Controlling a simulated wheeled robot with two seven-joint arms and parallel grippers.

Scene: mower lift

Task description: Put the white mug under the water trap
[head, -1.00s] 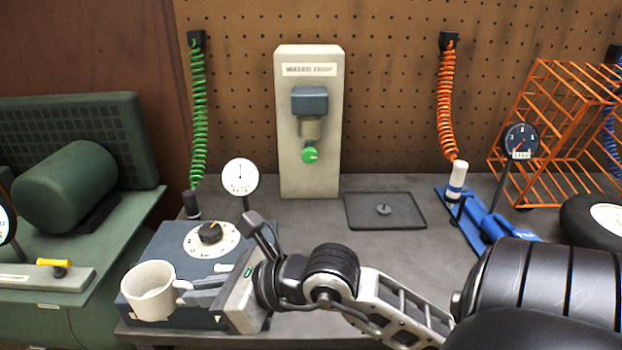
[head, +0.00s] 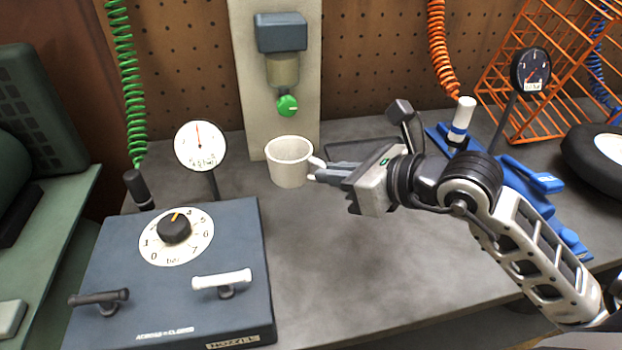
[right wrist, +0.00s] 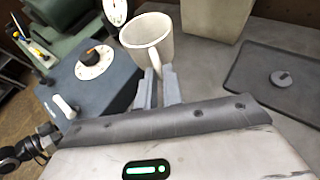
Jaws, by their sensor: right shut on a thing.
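The white mug (head: 289,163) is upright, in front of the grey post and below the water trap (head: 282,62) with its green knob (head: 287,105) in the head view. My right gripper (head: 318,170) is shut on the mug's handle, at the mug's right side. The right wrist view shows the mug (right wrist: 147,36) and the two fingers (right wrist: 158,84) at its handle. The mug looks empty inside. I cannot tell whether its base touches the bench. The left gripper is not in view.
A blue-grey control box (head: 235,225) with a dial and two handles stands at front left, with a round white gauge (head: 199,146) behind it. A dark tray (right wrist: 275,82) lies right of the post. A blue tool (head: 530,180) and orange rack (head: 520,100) stand right. The middle bench is clear.

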